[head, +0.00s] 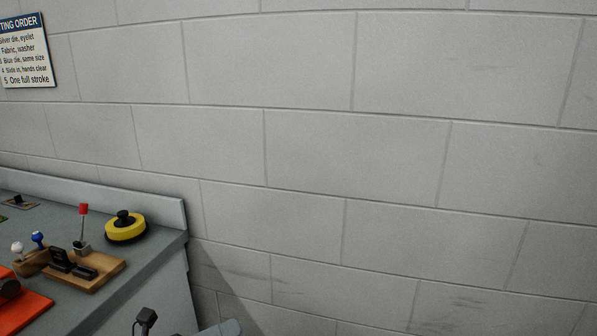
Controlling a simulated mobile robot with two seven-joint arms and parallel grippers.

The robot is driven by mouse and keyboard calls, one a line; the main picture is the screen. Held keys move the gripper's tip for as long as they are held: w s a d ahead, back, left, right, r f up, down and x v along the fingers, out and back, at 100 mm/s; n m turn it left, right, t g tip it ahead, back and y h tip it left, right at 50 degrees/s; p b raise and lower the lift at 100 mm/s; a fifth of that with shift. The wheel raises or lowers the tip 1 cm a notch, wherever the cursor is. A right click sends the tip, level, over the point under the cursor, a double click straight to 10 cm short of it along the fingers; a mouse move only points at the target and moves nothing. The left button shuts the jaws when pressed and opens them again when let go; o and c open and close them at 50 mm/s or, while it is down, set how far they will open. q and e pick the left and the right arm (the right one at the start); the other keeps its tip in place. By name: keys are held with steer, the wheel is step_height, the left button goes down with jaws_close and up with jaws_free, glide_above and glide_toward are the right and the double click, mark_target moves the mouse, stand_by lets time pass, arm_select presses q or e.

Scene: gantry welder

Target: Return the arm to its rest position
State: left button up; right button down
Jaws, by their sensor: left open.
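Only a small part of my left gripper (146,318) shows, at the bottom edge of the head view, as a dark tip in front of the bench's side. Its jaws stand open and I see nothing held in them. The rest of it is cut off by the frame. A grey rounded piece to its right at the bottom edge seems to be part of my arm. My right gripper is out of view.
A grey bench (150,262) with a raised back edge stands at lower left. It bears a yellow-and-black round device (125,228), a wooden board (98,273) with a red-tipped lever (83,225), and an orange mat (30,312). A sign (25,50) hangs on the block wall.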

arm_select(q)
steer(key=s+a+f+n+y, duration=0.3)
steer(key=s+f+n+y, duration=0.2)
steer(key=n, duration=0.6)
steer(key=s+a+f+n+t+y+p, duration=0.1)
steer(key=s+a+f+n+y, duration=0.1)
steer(key=s+f+n+y, duration=0.3)
steer(key=s+a+f+n+t+y+p, duration=0.1)
steer(key=s+a+f+n+y, duration=0.2)
steer(key=f+n, duration=0.9)
steer(key=s+n+y, duration=0.3)
steer(key=n, duration=0.3)
steer(key=shift+a+n, duration=0.3)
steer(key=shift+a, duration=0.05)
steer(key=shift+s+y, duration=0.15)
steer(key=shift+y, duration=0.15)
